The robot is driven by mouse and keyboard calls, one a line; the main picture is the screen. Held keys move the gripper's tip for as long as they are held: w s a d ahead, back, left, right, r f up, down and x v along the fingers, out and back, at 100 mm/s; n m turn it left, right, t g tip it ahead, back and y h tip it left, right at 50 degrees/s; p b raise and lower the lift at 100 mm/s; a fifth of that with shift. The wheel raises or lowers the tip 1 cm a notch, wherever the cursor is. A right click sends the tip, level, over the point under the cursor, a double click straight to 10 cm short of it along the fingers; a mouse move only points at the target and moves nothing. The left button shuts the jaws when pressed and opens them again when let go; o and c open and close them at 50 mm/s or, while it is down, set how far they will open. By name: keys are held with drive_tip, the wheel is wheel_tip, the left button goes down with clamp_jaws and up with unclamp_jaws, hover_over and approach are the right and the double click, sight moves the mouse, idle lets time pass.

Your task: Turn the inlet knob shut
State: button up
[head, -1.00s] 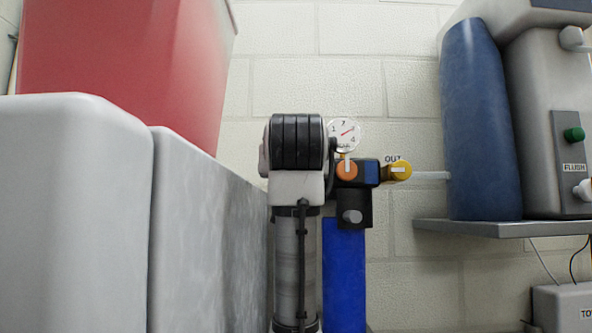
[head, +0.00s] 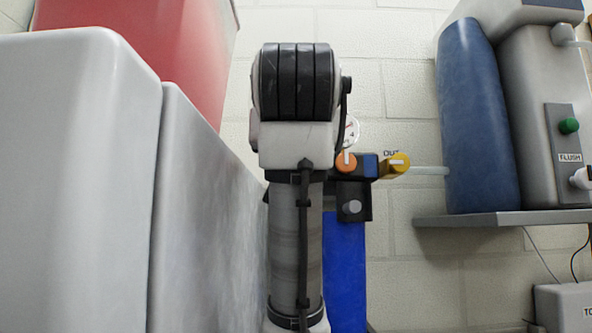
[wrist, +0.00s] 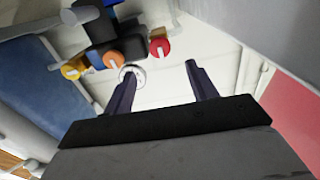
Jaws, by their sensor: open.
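A red knob (wrist: 159,47) with a pale bar on it shows in the wrist view, just beyond and between my fingertips. It is probably the inlet knob, but I can read no label there; my arm hides it in the head view. My gripper (wrist: 161,72) is open and empty, with its fingers apart and not visibly touching the knob. An orange knob (wrist: 114,59) is beside it, also in the head view (head: 346,162). A yellow knob (wrist: 74,68) is at the far end and in the head view (head: 395,166) sits under the "OUT" label.
The pressure gauge (wrist: 132,75) is close to one fingertip. A blue cylinder (head: 344,270) hangs below the valve block. A grey cabinet (head: 80,190) and a red bin (head: 150,60) crowd the left. A shelf (head: 500,219) with a blue tank (head: 480,115) stands right.

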drive_tip(key=s, duration=0.4)
drive_tip(key=shift+b, duration=0.4)
